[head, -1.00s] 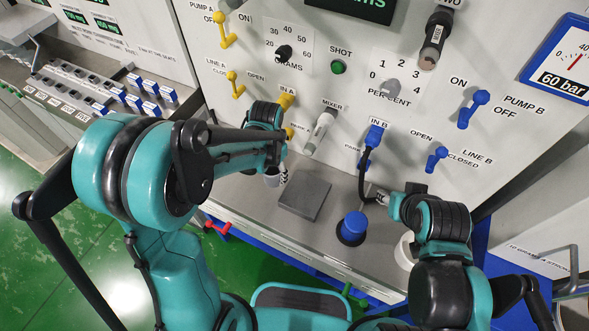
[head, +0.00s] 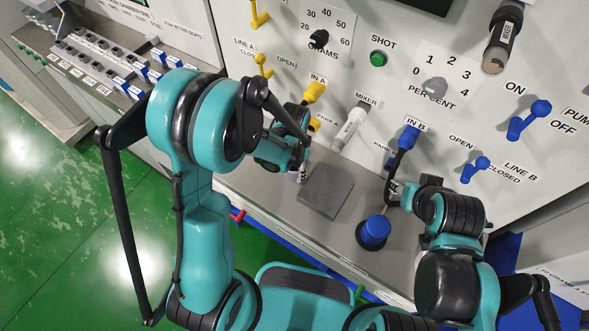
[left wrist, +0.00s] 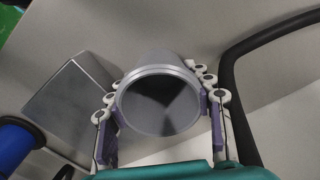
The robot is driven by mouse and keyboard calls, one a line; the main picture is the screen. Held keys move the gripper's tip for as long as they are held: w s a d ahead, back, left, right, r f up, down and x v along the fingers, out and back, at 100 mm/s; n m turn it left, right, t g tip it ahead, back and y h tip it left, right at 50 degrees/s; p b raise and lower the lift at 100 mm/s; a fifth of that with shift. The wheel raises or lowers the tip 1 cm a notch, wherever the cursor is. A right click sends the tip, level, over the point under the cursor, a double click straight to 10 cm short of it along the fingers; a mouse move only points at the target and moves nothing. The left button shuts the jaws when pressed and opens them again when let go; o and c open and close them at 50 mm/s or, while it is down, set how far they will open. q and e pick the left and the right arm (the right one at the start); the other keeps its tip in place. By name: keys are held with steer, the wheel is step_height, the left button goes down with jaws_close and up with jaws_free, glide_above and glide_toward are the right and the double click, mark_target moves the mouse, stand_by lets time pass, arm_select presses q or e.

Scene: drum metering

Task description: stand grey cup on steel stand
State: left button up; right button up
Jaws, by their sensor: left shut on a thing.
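The grey cup (left wrist: 160,100) is between the two fingers of my left gripper (left wrist: 160,108) in the left wrist view, its round rim facing the camera and its inside dark. The gripper is shut on it. In the head view my left gripper (head: 298,170) is at the left of the steel stand (head: 326,190), and my arm largely hides the cup. The stand is a flat-topped grey block; it also shows in the left wrist view (left wrist: 68,100), left of the cup and apart from it. My right gripper (head: 397,190) is by the black hose under IN B; its fingers are too small to read.
A blue capped round thing (head: 373,232) stands on the steel shelf right of the stand. The MIXER spout (head: 350,127) juts from the panel above the stand. A black hose (head: 396,165) hangs from the blue IN B fitting (head: 409,137).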

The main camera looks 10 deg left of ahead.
arm_select(q)
steer(key=o, duration=0.7)
steer(key=shift+f, duration=0.15)
steer(key=shift+o, duration=0.9)
